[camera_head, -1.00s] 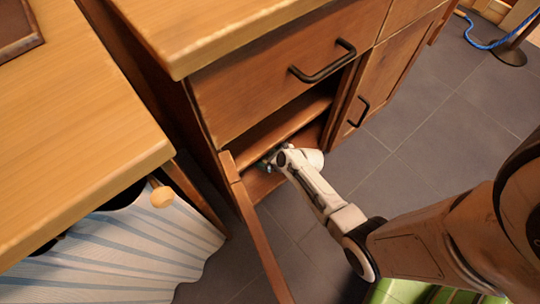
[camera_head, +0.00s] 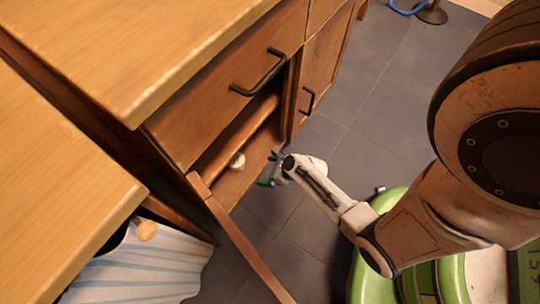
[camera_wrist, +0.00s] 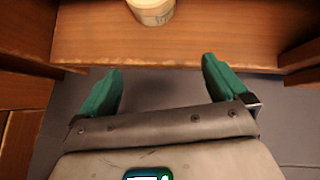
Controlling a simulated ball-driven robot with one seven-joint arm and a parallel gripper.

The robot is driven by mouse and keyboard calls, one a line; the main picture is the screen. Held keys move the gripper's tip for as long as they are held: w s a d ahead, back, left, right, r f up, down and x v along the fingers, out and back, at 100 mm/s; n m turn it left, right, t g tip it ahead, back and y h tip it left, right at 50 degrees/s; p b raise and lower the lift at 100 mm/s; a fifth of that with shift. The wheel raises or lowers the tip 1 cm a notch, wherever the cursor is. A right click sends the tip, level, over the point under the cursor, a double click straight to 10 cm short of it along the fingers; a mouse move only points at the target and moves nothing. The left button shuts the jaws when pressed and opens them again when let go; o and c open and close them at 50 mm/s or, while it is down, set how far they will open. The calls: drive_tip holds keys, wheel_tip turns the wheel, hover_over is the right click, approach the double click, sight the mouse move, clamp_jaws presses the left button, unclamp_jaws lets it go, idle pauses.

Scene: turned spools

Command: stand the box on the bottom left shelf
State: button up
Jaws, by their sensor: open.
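The box, a small pale round one (camera_head: 238,160), rests on the bottom left shelf (camera_head: 230,184) of the cabinet, inside the open left compartment. My gripper (camera_head: 272,168) is just outside the compartment, in front of the shelf. In the wrist view its two green fingers (camera_wrist: 160,70) are spread with nothing between them, apart from the box.
The cabinet's left door (camera_head: 248,245) stands open, left of my arm. A drawer with a black handle (camera_head: 258,75) is above the compartment. A closed right door (camera_head: 316,75) is beside it.

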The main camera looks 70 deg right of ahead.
drive_tip(key=w+a+r+n+g+y, duration=0.15)
drive_tip(key=a+r+n, duration=0.4)
drive_tip(key=n, duration=0.55)
drive_tip(key=a+r+n+g+y, duration=0.2)
drive_tip(key=a+r+n+g, duration=0.3)
drive_tip(key=n, duration=0.6)
drive_tip(key=s+r+n+h, duration=0.1)
drive_tip(key=s+r+n, duration=0.2)
drive_tip(key=r+n, duration=0.4)
drive_tip(key=s+a+r+n+g+h, duration=0.1)
drive_tip(key=s+r+n+h, duration=0.1)
drive_tip(key=r+n, duration=0.5)
drive_tip(key=shift+s+n, duration=0.3)
drive_tip(key=shift+s, duration=0.45)
drive_tip(key=shift+s+r+g, duration=0.1)
drive_tip(key=shift+g, duration=0.15)
